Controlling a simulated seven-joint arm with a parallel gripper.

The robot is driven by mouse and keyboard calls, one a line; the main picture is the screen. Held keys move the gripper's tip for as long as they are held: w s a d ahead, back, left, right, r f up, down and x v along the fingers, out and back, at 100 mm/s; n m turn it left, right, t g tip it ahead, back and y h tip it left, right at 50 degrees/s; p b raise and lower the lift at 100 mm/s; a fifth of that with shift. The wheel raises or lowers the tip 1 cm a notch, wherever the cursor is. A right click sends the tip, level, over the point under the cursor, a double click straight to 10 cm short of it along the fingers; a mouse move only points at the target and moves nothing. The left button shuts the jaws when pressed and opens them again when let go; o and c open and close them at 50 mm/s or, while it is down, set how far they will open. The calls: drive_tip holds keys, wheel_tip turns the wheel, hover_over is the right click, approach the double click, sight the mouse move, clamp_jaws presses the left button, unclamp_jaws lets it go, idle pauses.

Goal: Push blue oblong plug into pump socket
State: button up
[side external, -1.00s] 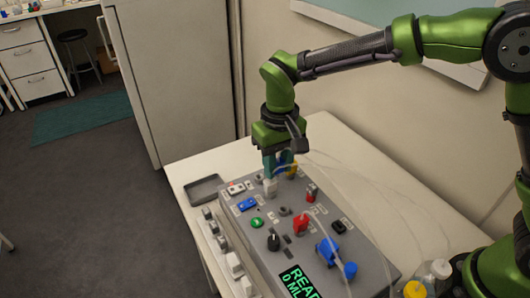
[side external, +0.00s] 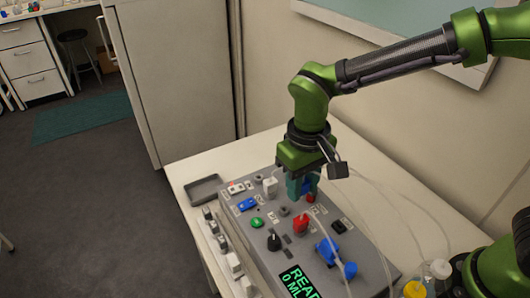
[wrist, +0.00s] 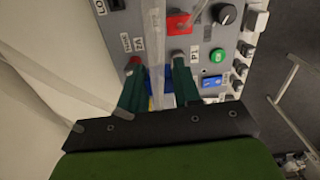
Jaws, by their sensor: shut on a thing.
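My gripper (side external: 303,188) is low over the grey control box, its teal fingers shut on a blue plug (side external: 308,188). In the wrist view my gripper (wrist: 158,82) shows the blue plug (wrist: 169,78) between the fingers, partly hidden by a clear tube. The plug's lower end is hidden, so I cannot tell whether it touches a socket. The labels V2 and P1 lie on either side of the fingers in the wrist view. The pump socket itself cannot be made out.
On the grey box (side external: 262,232) stand a white plug (side external: 271,187), a red plug (side external: 301,225) and a large blue fitting (side external: 327,250). A black knob (side external: 274,241) and green button (side external: 257,222) are nearby. Clear tubes loop to the right. A grey tray (side external: 203,189) lies behind-left.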

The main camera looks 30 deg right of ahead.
sight(285, 200)
drive_tip(key=shift+w+a+r, duration=0.25)
drive_tip(key=shift+w+a, duration=0.15)
drive_tip(key=shift+a, duration=0.25)
drive_tip(key=shift+w+a+r, duration=0.2)
drive_tip(key=shift+w+a, duration=0.15)
drive_tip(key=shift+a, duration=0.25)
drive_tip(key=shift+w+f+m, duration=0.1)
drive_tip(key=shift+f+m, duration=0.2)
drive_tip(key=shift+f, duration=1.6)
drive_tip(key=shift+f, duration=1.05)
drive_tip(key=o, duration=1.1)
drive_tip(key=shift+o, duration=0.2)
drive_tip(key=shift+r, duration=0.1)
wheel_tip(285, 200, up, 17)
